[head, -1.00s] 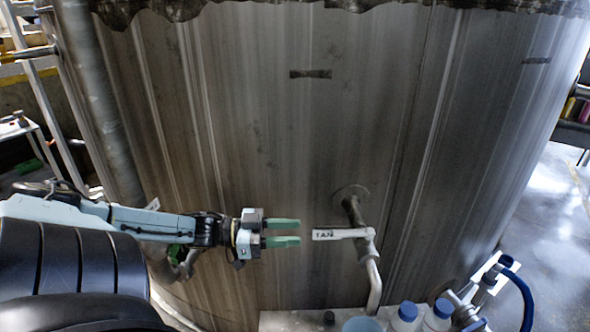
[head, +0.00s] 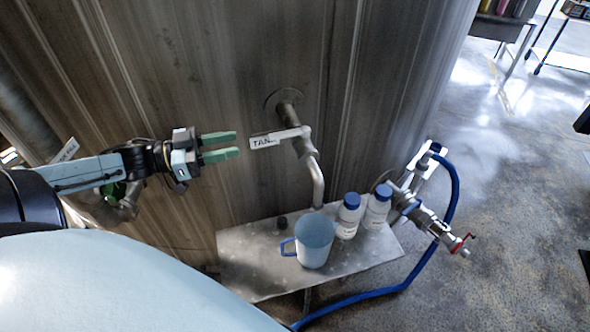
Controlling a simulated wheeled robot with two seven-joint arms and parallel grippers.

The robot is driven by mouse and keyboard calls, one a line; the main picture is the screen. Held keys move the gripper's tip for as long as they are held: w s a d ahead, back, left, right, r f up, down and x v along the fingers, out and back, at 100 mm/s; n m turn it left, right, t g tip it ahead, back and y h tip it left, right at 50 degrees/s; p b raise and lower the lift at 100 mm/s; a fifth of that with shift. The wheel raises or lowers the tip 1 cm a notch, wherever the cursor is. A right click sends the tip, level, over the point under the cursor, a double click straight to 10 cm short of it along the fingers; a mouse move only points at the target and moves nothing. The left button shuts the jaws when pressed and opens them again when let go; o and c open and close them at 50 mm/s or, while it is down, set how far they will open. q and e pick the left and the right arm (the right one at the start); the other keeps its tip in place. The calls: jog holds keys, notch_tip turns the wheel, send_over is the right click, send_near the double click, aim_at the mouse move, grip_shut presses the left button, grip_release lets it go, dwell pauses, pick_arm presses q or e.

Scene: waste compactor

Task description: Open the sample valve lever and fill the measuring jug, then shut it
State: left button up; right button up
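The sample valve lever (head: 279,138) is a pale flat handle with a "TAN…" label, pointing left from the valve on the tank wall. Its spout (head: 317,183) bends down above the measuring jug (head: 313,243). The jug is whitish with a blue handle and stands upright on a metal shelf (head: 258,284); its inside looks empty, though I cannot be sure. My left gripper (head: 230,146) is open, with green fingers pointing right, a little left of the lever's end and apart from it. My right gripper is not in view.
Two white bottles with blue caps (head: 348,215) (head: 377,206) stand right of the jug. A small dark cap (head: 282,222) lies behind it. A pipe valve with a red handle (head: 461,244) and a blue hose (head: 452,190) stick out at the right. The floor at right is open.

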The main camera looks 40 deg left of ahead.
aim_at(272, 135)
pick_arm(q)
jog(key=shift+y, duration=0.3)
jog(key=b+x, duration=0.2)
jog(key=x, duration=0.8)
jog(key=shift+w+r+b, duration=0.1)
jog(key=shift+w+b, duration=0.2)
jog(key=shift+b, duration=0.05)
jog(key=shift+x, duration=1.15)
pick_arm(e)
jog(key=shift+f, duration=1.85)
pick_arm(q)
jog(key=shift+s, duration=0.1)
jog(key=shift+c, duration=0.2)
grip_shut()
